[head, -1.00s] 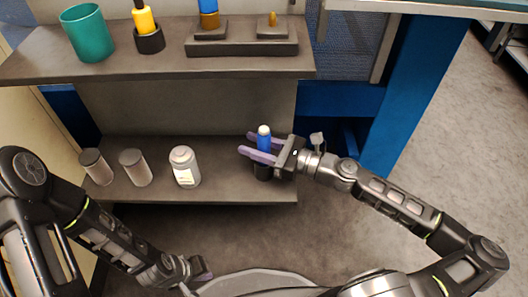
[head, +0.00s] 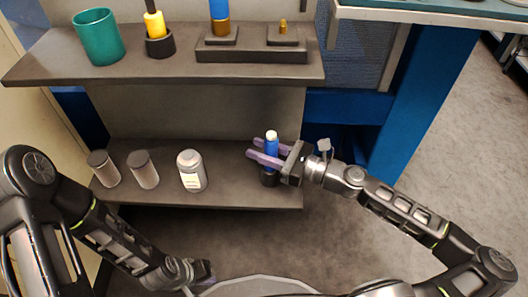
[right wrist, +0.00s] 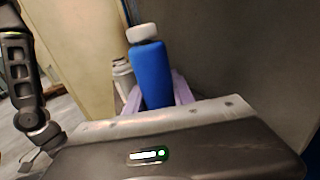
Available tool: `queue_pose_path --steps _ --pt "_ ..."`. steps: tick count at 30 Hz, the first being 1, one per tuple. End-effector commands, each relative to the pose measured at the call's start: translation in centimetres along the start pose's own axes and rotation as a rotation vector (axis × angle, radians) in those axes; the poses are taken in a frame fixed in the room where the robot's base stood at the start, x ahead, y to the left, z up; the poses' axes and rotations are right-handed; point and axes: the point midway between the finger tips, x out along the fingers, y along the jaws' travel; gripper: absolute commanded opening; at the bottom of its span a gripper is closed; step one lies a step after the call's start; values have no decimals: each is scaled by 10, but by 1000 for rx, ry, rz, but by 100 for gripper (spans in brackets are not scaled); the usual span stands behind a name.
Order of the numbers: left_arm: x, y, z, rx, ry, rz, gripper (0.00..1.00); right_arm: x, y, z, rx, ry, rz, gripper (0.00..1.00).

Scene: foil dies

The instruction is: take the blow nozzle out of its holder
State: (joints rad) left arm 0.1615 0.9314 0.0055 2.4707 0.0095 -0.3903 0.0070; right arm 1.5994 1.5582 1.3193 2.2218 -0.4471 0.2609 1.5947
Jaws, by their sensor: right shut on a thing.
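On the lower shelf (head: 228,188) stand a white bottle (head: 191,170) and two grey canisters (head: 104,169) (head: 143,169). The upper shelf (head: 50,70) holds a green cup (head: 97,37), a yellow-handled tool (head: 155,25) in a dark holder and a dark stand (head: 250,55).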

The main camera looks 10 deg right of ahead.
Motion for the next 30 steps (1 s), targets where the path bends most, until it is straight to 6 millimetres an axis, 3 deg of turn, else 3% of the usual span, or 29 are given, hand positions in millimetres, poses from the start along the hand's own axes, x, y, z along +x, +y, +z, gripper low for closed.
queue_pose_path --steps 15,30 --pt "-48 15 5 3 -25 1 0 0 0 89 -2 1 1 0" --pt "-50 16 6 4 -28 2 0 0 0 97 0 -1 1 0"
